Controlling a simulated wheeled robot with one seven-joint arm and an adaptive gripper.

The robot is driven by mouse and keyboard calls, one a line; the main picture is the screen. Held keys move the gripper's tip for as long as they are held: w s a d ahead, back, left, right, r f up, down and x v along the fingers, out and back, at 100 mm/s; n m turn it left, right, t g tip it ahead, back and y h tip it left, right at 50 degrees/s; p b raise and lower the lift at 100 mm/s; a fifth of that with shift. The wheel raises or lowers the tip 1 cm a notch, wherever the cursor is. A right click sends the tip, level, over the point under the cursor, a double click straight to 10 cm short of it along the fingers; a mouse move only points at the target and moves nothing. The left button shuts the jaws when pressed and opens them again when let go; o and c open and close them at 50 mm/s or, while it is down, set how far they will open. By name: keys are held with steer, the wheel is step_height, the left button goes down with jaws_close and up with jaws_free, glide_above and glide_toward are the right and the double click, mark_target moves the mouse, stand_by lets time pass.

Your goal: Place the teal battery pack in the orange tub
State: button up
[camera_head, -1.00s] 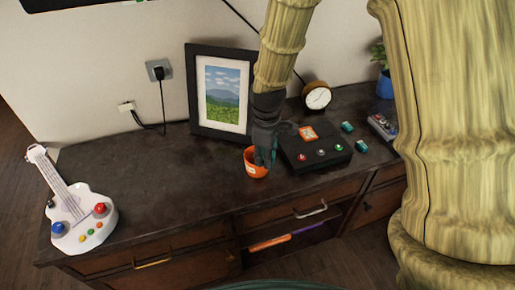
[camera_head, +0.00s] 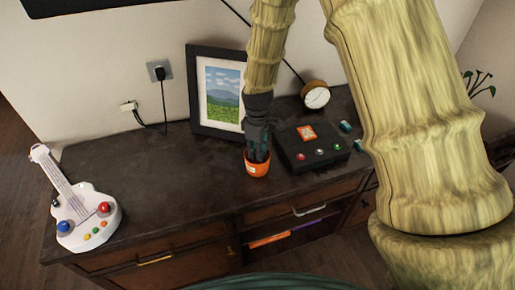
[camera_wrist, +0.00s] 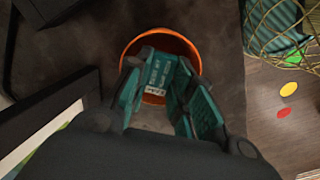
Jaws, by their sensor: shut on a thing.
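The orange tub (camera_head: 257,170) stands on the dark cabinet top near its front edge. My gripper (camera_head: 258,155) points down into the tub's mouth. In the wrist view, my gripper (camera_wrist: 168,100) is shut on the teal battery pack (camera_wrist: 158,72), which sits between its teal-padded fingers. The pack is over or inside the opening of the tub, whose orange rim (camera_wrist: 190,48) curves around it. I cannot tell whether the pack touches the tub's bottom. In the head view the pack is mostly hidden by the fingers and rim.
A black box with coloured buttons (camera_head: 312,153) stands close to the right of the tub. A picture frame (camera_head: 221,95) is behind, and a clock (camera_head: 316,96) stands farther back. A toy guitar (camera_head: 85,222) lies at the left. The top between guitar and tub is clear.

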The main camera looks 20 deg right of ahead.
steer(key=shift+f, duration=0.55)
steer(key=o, duration=0.7)
steer(key=shift+r, duration=0.1)
step_height(320, 180, up, 13)
steer(key=b, duration=0.2)
stand_by(0.5)
